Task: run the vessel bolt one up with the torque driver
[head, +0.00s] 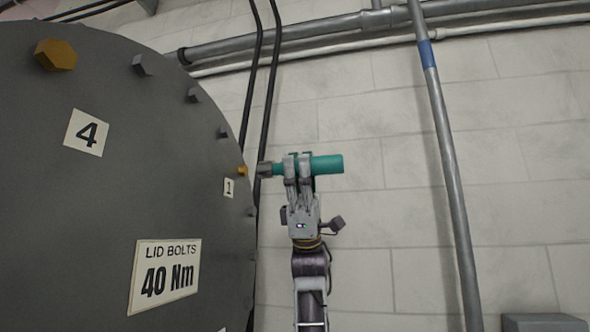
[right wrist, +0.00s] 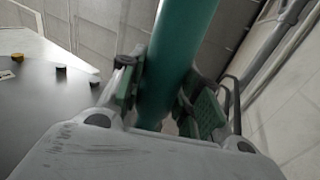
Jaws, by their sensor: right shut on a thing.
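The torque driver (head: 325,165) has a teal barrel and a grey socket at its left end. My right gripper (head: 299,165) is shut on the barrel and holds it roughly level beside the vessel. In the right wrist view the teal driver (right wrist: 172,65) runs up between the finger pads (right wrist: 165,95). The yellow bolt one (head: 242,171) sits at the vessel lid's right edge, just above the label "1" (head: 229,187). The socket points at it from the right; a small gap seems to lie between them. My left gripper is not in view.
The grey vessel lid (head: 100,215) fills the left, with a larger yellow bolt (head: 55,55) near label "4" (head: 87,133), several grey bolts and a "LID BOLTS 40 Nm" sign (head: 165,277). Black cables (head: 262,90) run behind. A grey pipe (head: 447,150) stands right.

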